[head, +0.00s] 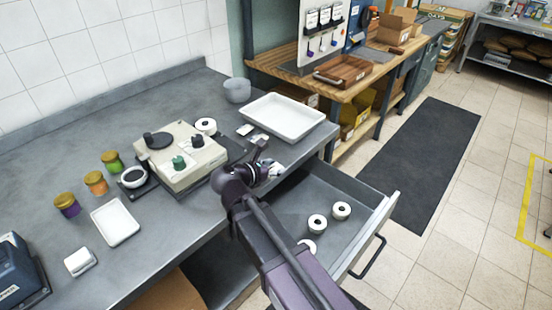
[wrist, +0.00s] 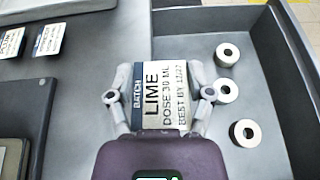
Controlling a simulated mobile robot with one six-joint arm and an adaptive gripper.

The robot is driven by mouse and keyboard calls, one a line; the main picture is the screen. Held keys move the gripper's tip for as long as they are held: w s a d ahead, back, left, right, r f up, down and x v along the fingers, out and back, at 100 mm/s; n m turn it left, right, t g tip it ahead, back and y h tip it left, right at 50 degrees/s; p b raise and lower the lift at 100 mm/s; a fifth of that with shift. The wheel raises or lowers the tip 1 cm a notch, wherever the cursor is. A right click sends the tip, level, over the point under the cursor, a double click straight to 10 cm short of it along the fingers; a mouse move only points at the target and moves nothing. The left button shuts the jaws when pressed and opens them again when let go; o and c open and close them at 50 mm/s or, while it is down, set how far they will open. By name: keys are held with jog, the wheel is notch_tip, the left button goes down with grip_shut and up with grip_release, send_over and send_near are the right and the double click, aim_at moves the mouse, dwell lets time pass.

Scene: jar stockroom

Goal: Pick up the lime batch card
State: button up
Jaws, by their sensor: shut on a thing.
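The lime batch card (wrist: 166,95) is white with a dark blue band marked BATCH and the word LIME in large letters. My gripper (wrist: 161,76) has a finger on each side of the card and is shut on it. The card's lower edge is hidden behind my wrist. In the head view my gripper (head: 268,171) is near the counter's front edge, beside the open drawer. The card is mostly hidden by my gripper there.
The open drawer (head: 366,220) holds white rolls (head: 317,222). Two other cards (wrist: 48,40) lie on the counter (head: 60,150). A white tray (head: 283,116), a beige machine (head: 182,160) and several lidded jars (head: 95,182) stand on it.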

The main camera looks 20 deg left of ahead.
jog(key=shift+s+d, duration=0.1)
jog(key=shift+s, duration=0.25)
jog(key=shift+r, duration=0.15)
dwell(0.4)
